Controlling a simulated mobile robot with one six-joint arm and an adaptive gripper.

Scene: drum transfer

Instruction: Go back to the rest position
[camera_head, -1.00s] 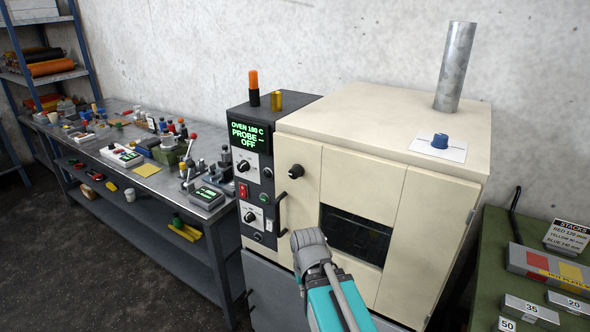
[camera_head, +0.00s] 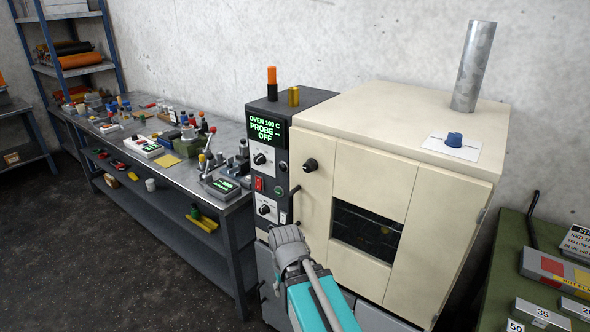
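My arm, grey and teal, rises from the bottom of the head view in front of the oven. Its grey joint sits just below the oven's dark control panel. My gripper is not visible, so whether it holds anything is hidden. The cream oven (camera_head: 428,205) stands at centre right with its door closed and a dark window (camera_head: 366,228) in it. Its display (camera_head: 263,130) reads OVEN 100 C, PROBE -- OFF.
A steel workbench (camera_head: 137,182) with several tools and devices runs along the wall at left. Shelving (camera_head: 75,69) stands at the back left. A green table (camera_head: 513,250) with labelled blocks is at right. Dark floor (camera_head: 90,270) is clear at lower left.

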